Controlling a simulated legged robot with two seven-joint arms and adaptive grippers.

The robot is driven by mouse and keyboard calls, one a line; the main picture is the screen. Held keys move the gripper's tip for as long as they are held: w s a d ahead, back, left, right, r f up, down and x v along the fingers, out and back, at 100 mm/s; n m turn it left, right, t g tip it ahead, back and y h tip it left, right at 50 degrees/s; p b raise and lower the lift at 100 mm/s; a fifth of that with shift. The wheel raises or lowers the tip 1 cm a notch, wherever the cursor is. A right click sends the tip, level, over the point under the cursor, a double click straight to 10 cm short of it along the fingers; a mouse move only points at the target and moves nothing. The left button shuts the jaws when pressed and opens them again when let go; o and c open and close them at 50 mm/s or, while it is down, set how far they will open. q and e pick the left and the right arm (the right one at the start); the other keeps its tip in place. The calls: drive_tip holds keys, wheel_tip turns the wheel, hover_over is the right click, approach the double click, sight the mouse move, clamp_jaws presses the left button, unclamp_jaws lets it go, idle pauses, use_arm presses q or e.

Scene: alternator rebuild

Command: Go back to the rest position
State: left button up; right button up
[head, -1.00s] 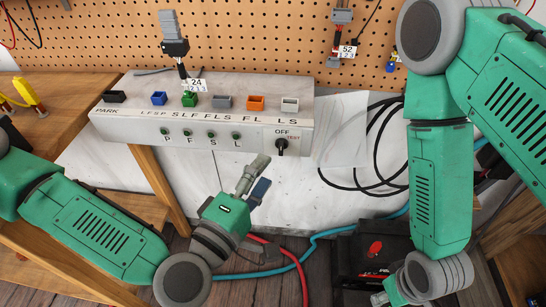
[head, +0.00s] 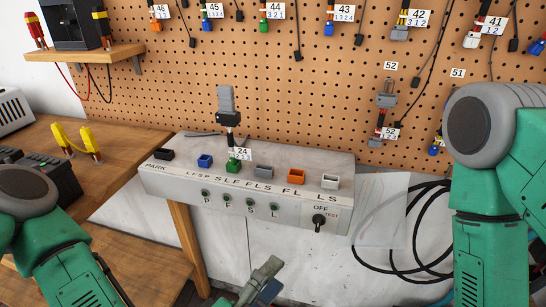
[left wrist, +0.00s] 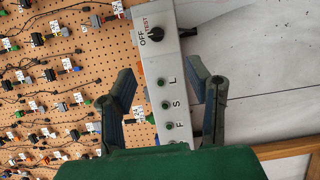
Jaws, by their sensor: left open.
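My left gripper (head: 262,283) shows at the bottom edge of the head view, in front of the test box and below its front panel. In the left wrist view its two dark fingers (left wrist: 165,88) are spread wide with nothing between them. The test box (head: 250,195) lies beyond them, with its knob (left wrist: 157,34) and green-ringed sockets in sight. My right arm comes down the right side of the head view; its gripper is out of the picture.
A pegboard (head: 300,100) with tagged leads rises behind. A wooden bench (head: 125,160) with yellow clips (head: 78,141) is at left. Black cable loops (head: 400,235) hang at right.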

use_arm(q)
drive_tip(key=s+a+f+m+g+y, duration=0.1)
drive_tip(key=s+a+f+m+g, duration=0.3)
drive_tip(key=f, duration=0.5)
drive_tip(key=s+a+f+m+g+y, duration=0.2)
drive_tip(key=s+f+m+g, duration=0.3)
drive_tip(key=f, duration=0.4)
drive_tip(key=s+a+f+g+y, duration=0.1)
drive_tip(key=a+f+y, duration=0.1)
drive_tip(key=a, duration=0.5)
drive_tip(key=s+a+f+m+g+y, duration=0.1)
drive_tip(key=s+a+g+y, duration=0.1)
drive_tip(key=a, duration=0.5)
drive_tip(key=s+a+f+m+g+y, duration=0.1)
drive_tip(key=a+f+y, duration=0.1)
drive_tip(key=a, duration=0.5)
drive_tip(key=shift+s+a+f+g+y, duration=0.3)
drive_tip(key=shift+s+a+g+y, duration=0.1)
drive_tip(key=shift+y, duration=0.5)
